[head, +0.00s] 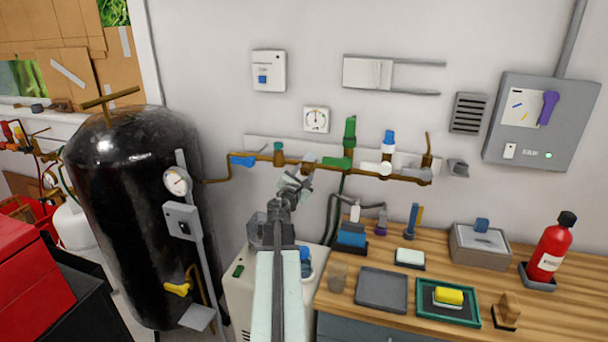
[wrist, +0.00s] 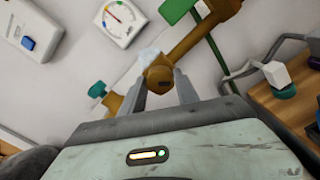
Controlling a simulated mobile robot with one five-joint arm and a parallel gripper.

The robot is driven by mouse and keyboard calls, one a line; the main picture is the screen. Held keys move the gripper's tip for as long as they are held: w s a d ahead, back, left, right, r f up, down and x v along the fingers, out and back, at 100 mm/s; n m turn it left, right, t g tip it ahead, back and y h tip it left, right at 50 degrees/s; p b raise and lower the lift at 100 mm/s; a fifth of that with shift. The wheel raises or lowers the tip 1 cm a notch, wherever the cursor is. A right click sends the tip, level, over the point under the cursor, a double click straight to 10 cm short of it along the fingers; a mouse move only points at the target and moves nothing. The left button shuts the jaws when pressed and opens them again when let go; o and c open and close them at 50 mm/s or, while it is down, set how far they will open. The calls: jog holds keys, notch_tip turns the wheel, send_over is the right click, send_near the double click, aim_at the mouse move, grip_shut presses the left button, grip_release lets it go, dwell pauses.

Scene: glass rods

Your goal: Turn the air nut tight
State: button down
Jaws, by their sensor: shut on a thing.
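The air nut (wrist: 160,76) is a brass, faceted fitting on the brass pipe, seen in the wrist view with a pale piece just behind it. My gripper (wrist: 163,88) has one grey finger on each side of the nut and is shut on it. In the head view my gripper (head: 297,181) reaches up to the wall pipe (head: 400,178), just left of the green valve (head: 348,140). There my gripper mostly hides the nut.
A round-dial gauge (head: 316,119) hangs above the pipe. A blue-handled valve (head: 243,160) and a teal-capped valve (head: 279,153) sit to the left. A black tank (head: 130,210) stands at left. The wooden bench (head: 560,315) at right holds trays and a red bottle (head: 552,250).

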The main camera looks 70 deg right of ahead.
jog(key=shift+m, duration=1.5)
jog(key=shift+s, duration=0.1)
jog(key=c, duration=0.9)
grip_release()
